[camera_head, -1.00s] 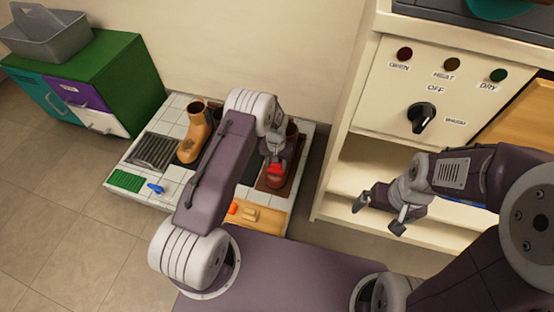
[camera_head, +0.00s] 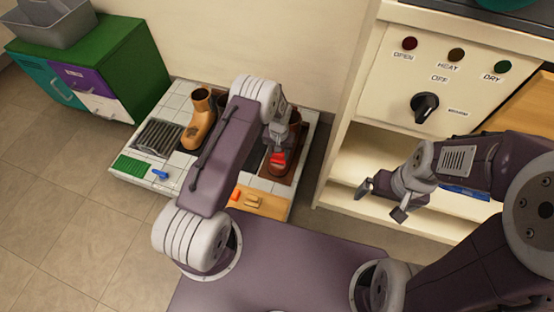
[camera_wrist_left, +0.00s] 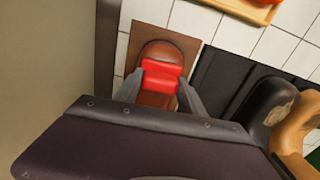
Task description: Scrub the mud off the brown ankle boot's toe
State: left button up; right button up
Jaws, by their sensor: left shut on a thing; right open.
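The brown ankle boot (camera_head: 284,165) stands on a brown mat (camera_head: 301,168) at the right of the tiled platform. My left gripper (camera_head: 278,150) is shut on a red object (camera_head: 277,158) and holds it over the boot's toe. In the left wrist view, the red object (camera_wrist_left: 162,76) sits between the fingers of my left gripper (camera_wrist_left: 160,88), with the brown toe (camera_wrist_left: 160,50) around it. I cannot tell whether it touches the toe. Mud is not clearly distinguishable. My right gripper (camera_head: 384,200) is open and empty in front of the cream cabinet.
A tan boot (camera_head: 199,122) stands left of my left arm. A metal grate (camera_head: 158,136), green pad (camera_head: 132,165) and blue item (camera_head: 160,174) lie left of it. A wooden tray (camera_head: 272,207) is at the platform's front. A cream cabinet (camera_head: 357,95) bounds the right side.

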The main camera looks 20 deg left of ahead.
pick_arm(q)
jog(key=shift+w+f, duration=0.1)
jog(key=shift+w, duration=0.3)
jog(key=w+b, duration=0.2)
jog(key=b, duration=0.1)
jog(key=shift+w+d+f, duration=0.1)
jog(key=shift+w+f, duration=0.15)
jog(key=shift+w, duration=0.15)
jog(key=shift+w+r, duration=0.25)
jog(key=shift+w, duration=0.05)
pick_arm(e)
notch_tip(320, 180, down, 4)
jog(key=shift+r, duration=0.1)
pick_arm(q)
jog(key=shift+r, duration=0.1)
notch_tip(320, 180, up, 6)
jog(key=p, duration=0.5)
jog(key=shift+s, duration=0.1)
pick_arm(e)
notch_tip(320, 180, up, 6)
jog(key=shift+w+f, duration=0.1)
jog(key=shift+f, duration=0.15)
pick_arm(q)
notch_tip(320, 180, up, 3)
jog(key=p, duration=0.3)
pick_arm(e)
notch_tip(320, 180, up, 3)
jog(key=shift+f, duration=0.1)
